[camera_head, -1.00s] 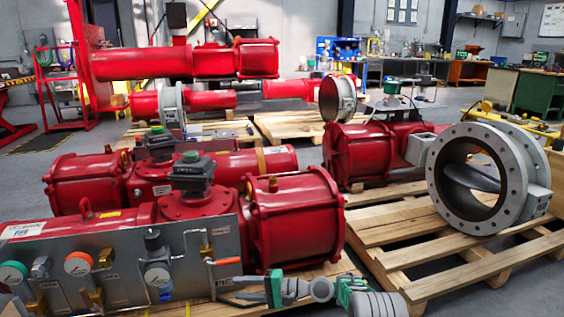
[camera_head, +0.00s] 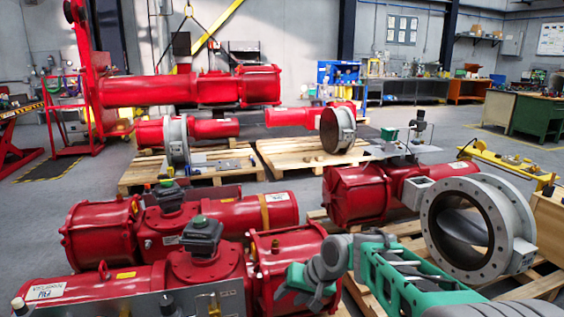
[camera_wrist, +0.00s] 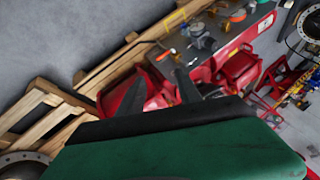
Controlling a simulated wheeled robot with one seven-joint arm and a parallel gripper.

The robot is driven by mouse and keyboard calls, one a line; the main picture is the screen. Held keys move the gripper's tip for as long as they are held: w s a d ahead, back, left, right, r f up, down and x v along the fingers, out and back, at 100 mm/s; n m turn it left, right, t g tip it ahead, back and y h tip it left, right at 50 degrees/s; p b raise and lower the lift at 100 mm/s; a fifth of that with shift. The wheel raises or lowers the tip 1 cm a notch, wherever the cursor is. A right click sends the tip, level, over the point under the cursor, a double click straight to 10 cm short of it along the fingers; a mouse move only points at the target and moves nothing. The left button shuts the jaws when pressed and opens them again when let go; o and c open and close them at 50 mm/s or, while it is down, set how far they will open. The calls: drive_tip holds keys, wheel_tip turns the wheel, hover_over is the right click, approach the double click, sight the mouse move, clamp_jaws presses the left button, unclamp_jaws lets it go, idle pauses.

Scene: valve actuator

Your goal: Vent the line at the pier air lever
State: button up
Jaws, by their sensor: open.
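The orange lever handle (camera_wrist: 165,56) shows small at the edge of the grey valve panel (camera_wrist: 228,48) in the wrist view. Its label cannot be read. In the head view only the panel's top strip (camera_head: 150,306) shows at the bottom edge, and the lever is out of frame. My gripper (camera_wrist: 158,80) is open, with two dark fingers apart and nothing between them. It is well short of the panel and touches neither panel nor lever. In the head view my arm reaches in from the lower right, and the fingers are not clear there.
A red actuator (camera_head: 205,262) lies behind the panel, with another (camera_head: 120,225) beyond it. A large grey flanged valve (camera_head: 520,225) stands on a wooden pallet at right.

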drive_tip(key=s+d+r+h+p, duration=0.1)
drive_tip(key=s+d+r+p, duration=0.3)
drive_tip(key=s, duration=0.3)
drive_tip(key=s+d+r+h+p, duration=0.2)
drive_tip(key=s+d+r+p, duration=0.2)
drive_tip(key=s+r, duration=0.2)
drive_tip(key=s+d+r+g+h+p, duration=0.1)
drive_tip(key=s+d+r+h+p, duration=0.1)
drive_tip(key=s+d+r+p, duration=0.2)
drive_tip(key=s+d+r, duration=0.1)
drive_tip(key=s, duration=0.2)
drive_tip(key=shift+s, duration=0.4)
drive_tip(key=shift+c, duration=0.5)
